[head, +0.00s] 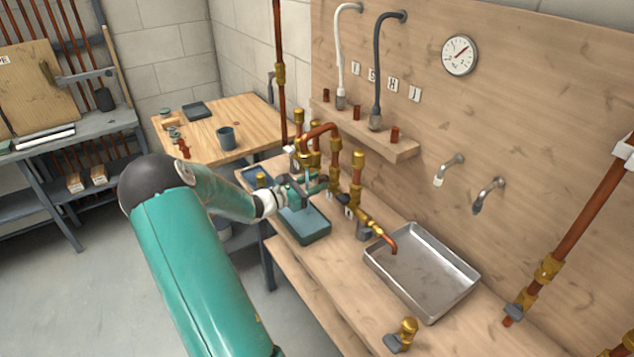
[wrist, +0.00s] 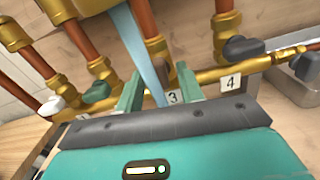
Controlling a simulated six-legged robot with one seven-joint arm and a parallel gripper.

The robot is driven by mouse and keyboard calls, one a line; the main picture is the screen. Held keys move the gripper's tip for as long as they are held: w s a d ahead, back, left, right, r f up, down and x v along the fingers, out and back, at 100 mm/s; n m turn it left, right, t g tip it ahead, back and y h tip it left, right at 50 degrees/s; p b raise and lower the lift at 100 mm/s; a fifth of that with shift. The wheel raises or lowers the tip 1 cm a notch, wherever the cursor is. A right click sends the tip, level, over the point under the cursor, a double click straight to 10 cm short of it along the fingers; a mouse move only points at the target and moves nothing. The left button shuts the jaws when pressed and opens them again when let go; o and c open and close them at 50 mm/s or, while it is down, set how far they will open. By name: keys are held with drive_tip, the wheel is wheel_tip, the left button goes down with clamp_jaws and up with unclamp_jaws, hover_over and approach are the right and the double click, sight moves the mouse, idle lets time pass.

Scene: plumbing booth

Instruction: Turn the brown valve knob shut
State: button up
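I cannot clearly pick out a brown knob in either view; the spot by the number 3 label (wrist: 173,97) is partly covered by my gripper. In the wrist view my gripper (wrist: 160,85) has its two green fingers apart, reaching toward the brass pipe row near that label. A pale blue strip (wrist: 146,58) crosses the gap between the fingers. In the head view my gripper (head: 310,187) is at the copper and brass pipework (head: 320,135), above the blue-grey tray (head: 305,225). Whether the fingers touch a knob is hidden.
A white knob (wrist: 52,105) and a green knob (wrist: 97,92) sit left of my fingers. A dark grey knob (wrist: 243,47) by the number 4 label (wrist: 230,83) sits right. A metal tray (head: 425,270) lies on the bench. Upright pipes stand close around my gripper.

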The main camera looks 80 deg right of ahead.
drive_tip(key=shift+s+d, duration=0.35)
drive_tip(key=shift+d, duration=0.05)
drive_tip(key=shift+c, duration=0.5)
drive_tip(key=c, duration=0.7)
